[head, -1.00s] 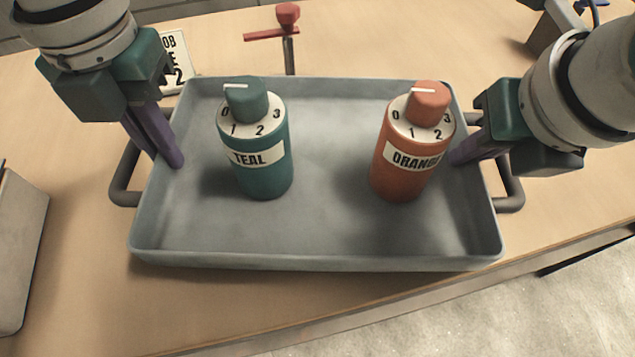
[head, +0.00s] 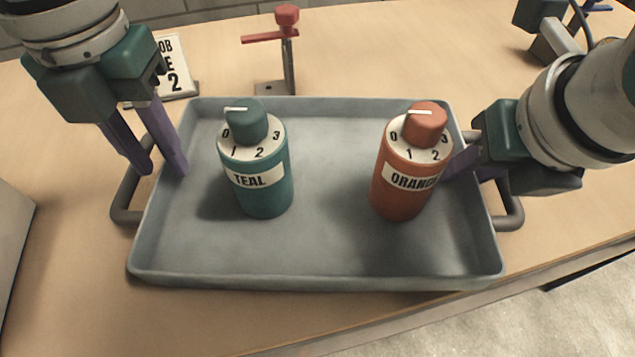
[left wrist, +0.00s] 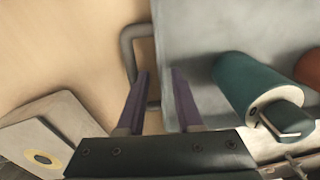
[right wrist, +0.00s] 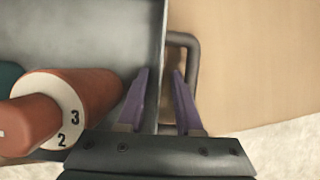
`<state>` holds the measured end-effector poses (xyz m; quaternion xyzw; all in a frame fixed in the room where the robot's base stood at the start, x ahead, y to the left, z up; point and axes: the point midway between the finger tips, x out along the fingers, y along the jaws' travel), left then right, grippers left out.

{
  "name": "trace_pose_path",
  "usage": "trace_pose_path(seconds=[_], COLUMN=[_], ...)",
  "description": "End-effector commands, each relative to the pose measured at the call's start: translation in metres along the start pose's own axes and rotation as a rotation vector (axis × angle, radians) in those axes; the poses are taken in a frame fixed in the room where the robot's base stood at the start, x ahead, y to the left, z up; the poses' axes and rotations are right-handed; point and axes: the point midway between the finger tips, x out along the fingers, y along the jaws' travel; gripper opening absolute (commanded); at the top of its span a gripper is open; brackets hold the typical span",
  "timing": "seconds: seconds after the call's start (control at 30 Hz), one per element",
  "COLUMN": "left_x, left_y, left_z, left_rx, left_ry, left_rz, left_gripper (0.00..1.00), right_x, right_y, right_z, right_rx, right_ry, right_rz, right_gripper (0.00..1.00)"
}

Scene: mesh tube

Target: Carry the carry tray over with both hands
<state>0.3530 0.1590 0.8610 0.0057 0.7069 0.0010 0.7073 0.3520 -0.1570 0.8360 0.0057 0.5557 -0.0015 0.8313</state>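The grey carry tray (head: 310,262) is on the wooden table, with a teal bottle (head: 262,190) and an orange bottle (head: 402,190) upright in it. A dark handle is on its left side (head: 128,200) and another on its right side (head: 510,205). My left gripper (head: 160,172) is open at the tray's left side; the left wrist view shows its fingers (left wrist: 160,85) apart, near the left handle and rim. My right gripper (right wrist: 160,85) is open at the right side, its fingers on either side of the tray wall. The orange bottle is close to its inner finger.
A red clamp (head: 287,50) stands behind the tray, and a number sign (head: 175,70) stands behind its left corner. A grey box (head: 12,235) is at the left edge. The table's front edge runs close before the tray. Another fixture (head: 555,40) is at the back right.

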Motion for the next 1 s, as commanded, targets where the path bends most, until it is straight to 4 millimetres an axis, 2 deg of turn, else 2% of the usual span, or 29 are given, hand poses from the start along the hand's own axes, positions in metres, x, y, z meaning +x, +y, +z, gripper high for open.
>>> trace_pose_path(seconds=[0.2, 0.43, 0.67, 0.77, 1.0], left_x=[-0.051, -0.090, -0.101, -0.101, -0.101], left_y=[0.000, 0.000, 0.000, 0.000, 0.000], left_z=[0.001, 0.000, -0.001, -0.001, 0.000], left_rx=[0.002, 0.001, 0.000, 0.000, 0.001], left_ry=[-0.007, -0.003, 0.000, 0.000, 0.000], left_rz=[-0.001, 0.000, 0.001, 0.001, 0.001], left_gripper=[0.35, 0.35, 0.35, 0.35, 0.35], right_x=[0.000, 0.000, -0.010, -0.025, -0.079], right_y=[0.000, 0.000, 0.000, 0.000, 0.001], right_z=[0.000, 0.000, 0.001, 0.001, 0.002], right_rx=[0.000, 0.000, -0.001, -0.002, -0.002], right_ry=[0.000, 0.000, -0.003, -0.005, -0.007], right_rz=[0.000, 0.000, 0.002, 0.002, 0.003], right_gripper=[0.34, 0.34, 0.34, 0.34, 0.34])
